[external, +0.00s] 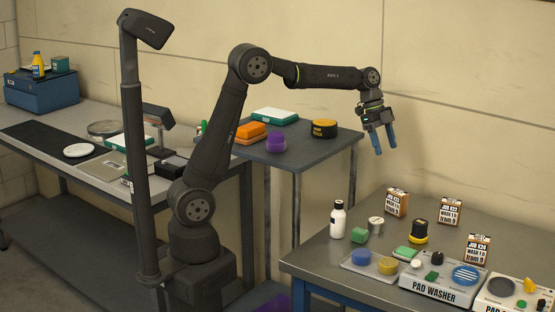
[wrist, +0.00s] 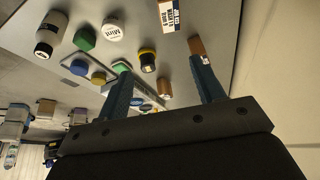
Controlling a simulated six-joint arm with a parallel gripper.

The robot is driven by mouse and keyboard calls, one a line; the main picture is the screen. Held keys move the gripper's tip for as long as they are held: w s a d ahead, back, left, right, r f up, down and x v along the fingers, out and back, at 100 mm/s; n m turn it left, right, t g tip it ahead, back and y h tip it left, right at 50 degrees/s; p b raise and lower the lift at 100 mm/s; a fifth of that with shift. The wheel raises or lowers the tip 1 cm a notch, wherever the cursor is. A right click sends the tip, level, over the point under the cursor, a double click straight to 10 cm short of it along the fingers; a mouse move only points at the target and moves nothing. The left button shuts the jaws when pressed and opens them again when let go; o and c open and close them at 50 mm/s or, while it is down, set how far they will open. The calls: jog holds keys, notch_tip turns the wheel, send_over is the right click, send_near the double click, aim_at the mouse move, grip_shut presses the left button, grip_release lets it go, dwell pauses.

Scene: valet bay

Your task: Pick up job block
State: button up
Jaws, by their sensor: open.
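Three small brown-and-white printed job blocks stand on the right table. One is at the rear left (external: 397,203), one at the rear right (external: 450,211), and one nearer the pad washers (external: 478,248). In the wrist view a printed block (wrist: 169,16) lies at the top, a brown block (wrist: 197,46) is just beyond the right fingertip, and another brown piece (wrist: 164,87) shows between the fingers. My gripper (external: 384,149) has blue fingers spread apart, pointing down and empty, well above the table's back left. It also shows in the wrist view (wrist: 159,67).
A white bottle (external: 338,219), a green block (external: 359,235), a round tin (external: 376,225) and a black-and-yellow object (external: 419,231) stand near the blocks. A pad washer (external: 443,284) fills the front.

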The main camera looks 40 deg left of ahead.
aim_at(396, 191)
jog(key=shift+m+g, duration=0.3)
jog(key=shift+m, duration=0.1)
jog(key=d+f, duration=0.1)
jog(key=f, duration=0.3)
jog(key=w+d+f, duration=0.1)
jog(key=f, duration=0.3)
jog(key=w+d+f, duration=0.1)
jog(key=d+f, duration=0.1)
jog(key=f, duration=0.3)
jog(key=shift+w, duration=0.25)
jog(key=shift+a+x, duration=0.2)
jog(key=shift+x, duration=1.15)
jog(key=shift+a+x, duration=0.25)
jog(key=shift+x, duration=1.1)
jog(key=shift+w+f, duration=0.1)
jog(key=c, duration=1.1)
